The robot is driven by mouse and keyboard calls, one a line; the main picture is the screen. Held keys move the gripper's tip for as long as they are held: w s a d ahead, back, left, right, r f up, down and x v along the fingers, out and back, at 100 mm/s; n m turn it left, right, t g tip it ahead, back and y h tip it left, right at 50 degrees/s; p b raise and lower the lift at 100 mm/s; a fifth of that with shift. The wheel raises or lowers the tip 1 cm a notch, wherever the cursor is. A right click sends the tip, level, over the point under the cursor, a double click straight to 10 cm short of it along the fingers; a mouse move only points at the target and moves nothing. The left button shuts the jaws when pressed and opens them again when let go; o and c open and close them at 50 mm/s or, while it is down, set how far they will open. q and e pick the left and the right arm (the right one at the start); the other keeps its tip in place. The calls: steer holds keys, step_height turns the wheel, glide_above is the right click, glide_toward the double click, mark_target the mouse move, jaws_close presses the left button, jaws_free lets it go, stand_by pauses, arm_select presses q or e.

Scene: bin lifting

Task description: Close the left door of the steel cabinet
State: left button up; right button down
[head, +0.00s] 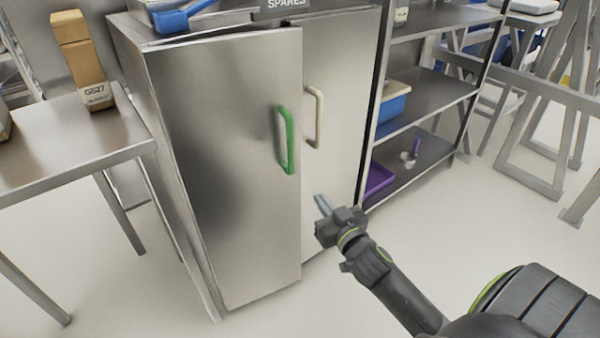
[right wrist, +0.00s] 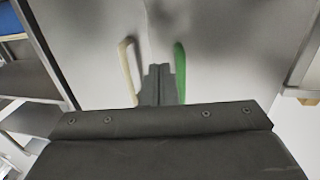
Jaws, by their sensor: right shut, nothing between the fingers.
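The steel cabinet's left door (head: 225,170) has a green handle (head: 286,140). It looks slightly ajar, with a dark gap along its top edge and its free edge standing a little in front of the right door. The right door (head: 340,110) has a cream handle (head: 314,117) and looks shut. My right gripper (head: 322,204) is shut and empty, below and to the right of the green handle, in front of the right door. In the right wrist view its fingers (right wrist: 159,80) point at the cabinet between the cream handle (right wrist: 128,70) and the green handle (right wrist: 180,72). Contact cannot be told. My left gripper is out of view.
A steel table (head: 70,155) with a wooden-coloured block (head: 85,65) stands left of the cabinet. A shelf rack (head: 425,90) with blue and purple bins stands to its right. The floor in front is clear.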

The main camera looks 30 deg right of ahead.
glide_toward(300, 174)
steer(key=w+r, duration=0.1)
steer(key=w, duration=0.1)
steer(key=w+r, duration=0.1)
steer(key=w, duration=0.1)
steer(key=w+r, duration=0.1)
steer(key=w, duration=0.1)
steer(key=shift+w+a, duration=0.1)
steer(key=shift+a, duration=0.3)
steer(key=shift+w+b, duration=0.3)
steer(key=shift+w, duration=0.05)
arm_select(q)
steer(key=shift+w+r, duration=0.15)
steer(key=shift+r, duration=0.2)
